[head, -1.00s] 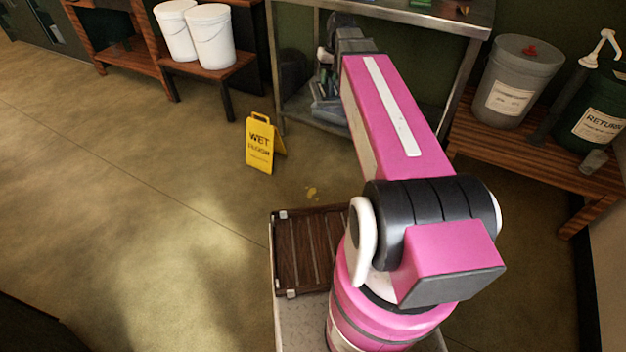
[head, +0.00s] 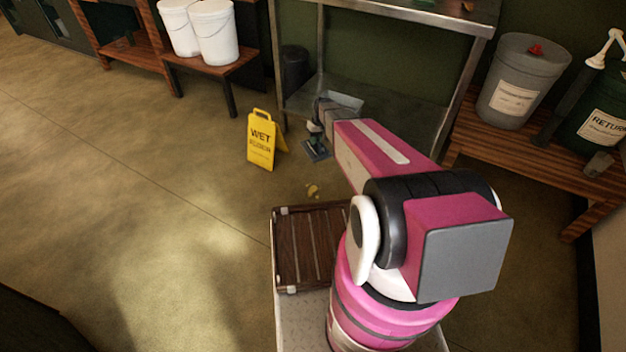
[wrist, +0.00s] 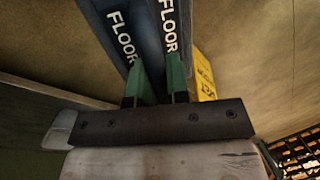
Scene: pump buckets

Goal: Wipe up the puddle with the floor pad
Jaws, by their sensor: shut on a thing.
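My gripper (head: 315,138) is low in front of the steel table. It is shut on the floor pad (head: 318,152), a dark blue-green piece held close to the floor; whether it touches the floor I cannot tell. In the wrist view, the green fingers (wrist: 156,82) are at the pad (wrist: 172,30), where dark blue faces lettered FLOOR show. A small yellowish patch (head: 312,190) lies on the floor between the pad and my base; it may be the puddle, but no clear wet outline shows.
A yellow wet floor sign (head: 262,142) stands left of my gripper. A steel table (head: 400,118) with a lower shelf is behind it. White buckets (head: 214,32) stand at the back left, a grey bucket (head: 515,80) at the right. Floor at the left is open.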

